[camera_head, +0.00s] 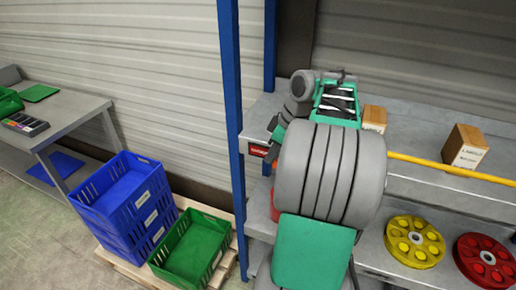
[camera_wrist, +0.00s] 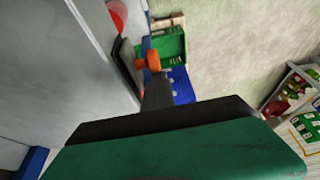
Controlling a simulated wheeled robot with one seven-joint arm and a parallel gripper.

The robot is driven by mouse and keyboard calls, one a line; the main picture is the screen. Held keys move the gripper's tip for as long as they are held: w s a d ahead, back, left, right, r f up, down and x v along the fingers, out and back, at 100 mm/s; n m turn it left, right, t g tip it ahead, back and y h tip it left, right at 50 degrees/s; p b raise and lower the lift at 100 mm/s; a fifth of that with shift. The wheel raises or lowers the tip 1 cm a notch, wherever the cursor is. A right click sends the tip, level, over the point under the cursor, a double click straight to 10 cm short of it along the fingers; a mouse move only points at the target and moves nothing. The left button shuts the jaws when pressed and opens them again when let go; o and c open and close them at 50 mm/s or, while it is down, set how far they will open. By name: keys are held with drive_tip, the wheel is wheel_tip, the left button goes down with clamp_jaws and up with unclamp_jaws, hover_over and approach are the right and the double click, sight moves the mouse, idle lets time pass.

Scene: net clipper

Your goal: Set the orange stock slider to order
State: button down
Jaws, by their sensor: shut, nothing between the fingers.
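A small orange piece with a knob-like end (camera_wrist: 152,60), which looks like the stock slider, shows in the wrist view just beyond the fingertips of my gripper (camera_wrist: 157,88). It lies beside a dark edge, and I cannot tell whether the fingers touch it. My gripper is shut and empty. In the head view my gripper (camera_head: 273,152) points down at the left end of the workbench, close to a small red label (camera_head: 259,151) whose lettering is too small to read.
A blue upright post (camera_head: 231,120) stands just left of my gripper. Blue crates (camera_head: 125,205) and a green crate (camera_head: 193,250) sit on a pallet at left. Cardboard boxes (camera_head: 466,147) stand on the bench. Yellow (camera_head: 414,242) and red (camera_head: 487,262) wheels lie on the shelf below.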

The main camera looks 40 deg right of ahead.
wheel_tip(320, 180, up, 10)
drive_tip(key=p, duration=0.4)
drive_tip(key=shift+w+a+r+p, duration=0.15)
drive_tip(key=shift+r+p, duration=0.05)
drive_tip(key=shift+p, duration=0.2)
drive_tip(key=w+a+f+m, duration=0.1)
drive_tip(key=w+a, duration=0.1)
drive_tip(key=a, duration=0.7)
drive_tip(key=w+a+m, duration=0.1)
drive_tip(key=w+a, duration=0.1)
drive_tip(key=a, duration=0.7)
drive_tip(key=s+a+f+m+h, duration=0.2)
drive_tip(key=s+a+f+m, duration=0.1)
drive_tip(key=s+a+f, duration=0.5)
drive_tip(key=shift+s+a+f+m+t, duration=0.15)
drive_tip(key=shift+s+a+m+t, duration=0.2)
drive_tip(key=shift+s+a, duration=0.65)
